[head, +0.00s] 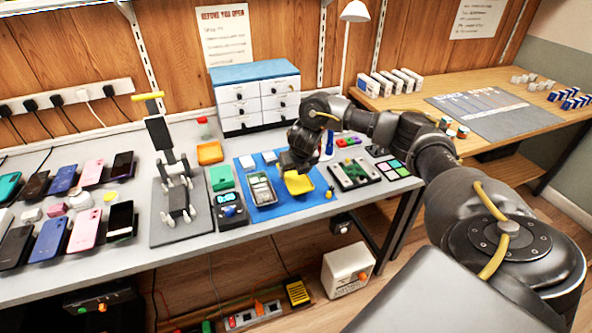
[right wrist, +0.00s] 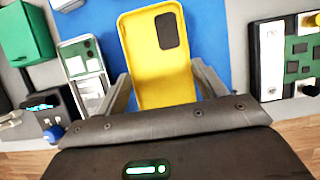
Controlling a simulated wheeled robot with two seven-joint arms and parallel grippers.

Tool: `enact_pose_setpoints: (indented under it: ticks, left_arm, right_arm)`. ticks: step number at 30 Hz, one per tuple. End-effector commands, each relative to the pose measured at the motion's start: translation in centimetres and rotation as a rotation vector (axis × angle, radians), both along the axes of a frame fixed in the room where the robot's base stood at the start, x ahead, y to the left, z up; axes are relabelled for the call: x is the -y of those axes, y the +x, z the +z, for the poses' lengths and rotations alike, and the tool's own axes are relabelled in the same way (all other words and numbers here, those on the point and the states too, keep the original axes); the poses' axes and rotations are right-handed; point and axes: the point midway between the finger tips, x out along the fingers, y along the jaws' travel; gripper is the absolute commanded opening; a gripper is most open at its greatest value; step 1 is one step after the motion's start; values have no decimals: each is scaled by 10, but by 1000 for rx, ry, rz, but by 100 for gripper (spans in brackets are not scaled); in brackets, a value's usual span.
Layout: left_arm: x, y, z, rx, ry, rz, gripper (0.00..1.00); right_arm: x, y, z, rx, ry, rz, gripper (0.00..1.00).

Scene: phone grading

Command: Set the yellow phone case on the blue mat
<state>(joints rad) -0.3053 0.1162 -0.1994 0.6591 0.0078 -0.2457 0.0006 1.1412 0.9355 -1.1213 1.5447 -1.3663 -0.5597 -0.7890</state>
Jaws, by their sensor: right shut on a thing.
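The yellow phone case (head: 299,185) is at the blue mat (head: 268,213), over its right half; I cannot tell whether it touches the mat. My right gripper (head: 296,170) reaches down over its far end and is shut on it. In the right wrist view, the yellow phone case (right wrist: 158,62) lies between the two fingers of the gripper (right wrist: 165,88), with the blue mat (right wrist: 217,40) behind it. The case's camera cutout shows at its far end. My left gripper is not in view.
An opened phone (head: 262,190) lies on the mat left of the case. A green-and-black board fixture (head: 352,175) stands right of the mat, and a dark meter (head: 229,210) to its left. Several phones lie at the far left. A drawer cabinet (head: 257,97) stands behind.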

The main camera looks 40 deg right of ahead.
Motion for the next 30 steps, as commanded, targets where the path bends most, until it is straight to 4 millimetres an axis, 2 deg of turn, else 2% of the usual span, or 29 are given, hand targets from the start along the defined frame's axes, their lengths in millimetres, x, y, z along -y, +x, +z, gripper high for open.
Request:
enact_pose_setpoints:
  ticks: [19, 30]
  left_arm:
    - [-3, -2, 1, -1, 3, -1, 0]
    - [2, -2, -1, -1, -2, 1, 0]
  right_arm:
    - [0, 0, -2, 0, 0, 0, 45]
    - [0, 0, -6, 0, 0, 0, 45]
